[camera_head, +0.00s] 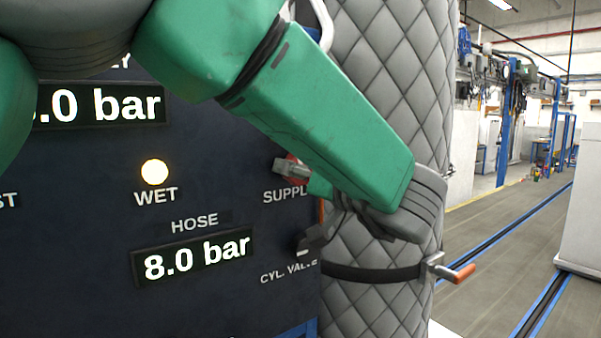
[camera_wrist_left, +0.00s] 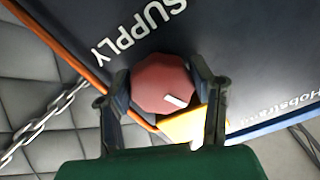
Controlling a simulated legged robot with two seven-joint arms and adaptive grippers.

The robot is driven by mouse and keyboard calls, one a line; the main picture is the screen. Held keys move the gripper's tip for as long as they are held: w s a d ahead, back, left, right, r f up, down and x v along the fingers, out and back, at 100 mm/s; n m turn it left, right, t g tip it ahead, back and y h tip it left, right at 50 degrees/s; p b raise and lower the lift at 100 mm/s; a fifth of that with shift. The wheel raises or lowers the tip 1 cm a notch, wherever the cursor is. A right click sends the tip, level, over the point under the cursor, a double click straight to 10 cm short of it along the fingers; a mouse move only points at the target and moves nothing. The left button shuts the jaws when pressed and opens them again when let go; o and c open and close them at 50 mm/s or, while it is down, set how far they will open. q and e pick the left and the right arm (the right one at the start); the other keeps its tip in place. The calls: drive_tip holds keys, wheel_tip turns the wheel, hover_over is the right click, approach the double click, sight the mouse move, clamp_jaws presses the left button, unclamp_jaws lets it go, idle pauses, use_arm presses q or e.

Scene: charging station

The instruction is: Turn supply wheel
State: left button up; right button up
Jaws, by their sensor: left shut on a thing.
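The supply wheel, a faceted red knob with a white mark, fills the middle of the left wrist view (camera_wrist_left: 160,82), close to the SUPPLY lettering. My left gripper (camera_wrist_left: 164,76) is shut on the wheel, with one dark finger on each side of it. In the head view, part of the red wheel (camera_head: 294,170) shows above the SUPPLY label, mostly covered by my green left arm and its gripper. My right gripper is in neither view.
The dark panel (camera_head: 90,220) has a lit WET lamp (camera_head: 155,172) and a HOSE display (camera_head: 193,257) reading 8.0 bar. A grey quilted cover (camera_head: 385,60) stands beside it, with a strap and an orange-tipped lever (camera_head: 452,270). A chain (camera_wrist_left: 48,115) hangs near the wheel. Open floor lies right.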

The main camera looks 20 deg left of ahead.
use_arm(q)
drive_tip(key=m, duration=0.4)
drive_tip(key=shift+r+m, duration=0.1)
drive_tip(key=shift+m, duration=0.2)
idle(0.5)
drive_tip(key=o, duration=1.2)
drive_tip(key=shift+w, duration=0.2)
drive_tip(key=v, duration=0.7)
drive_tip(key=shift+s+d+f, duration=0.1)
drive_tip(key=shift+d+f, duration=0.1)
drive_tip(key=shift+d, duration=0.2)
drive_tip(key=shift+a+f, duration=0.15)
drive_tip(key=shift+a, duration=0.05)
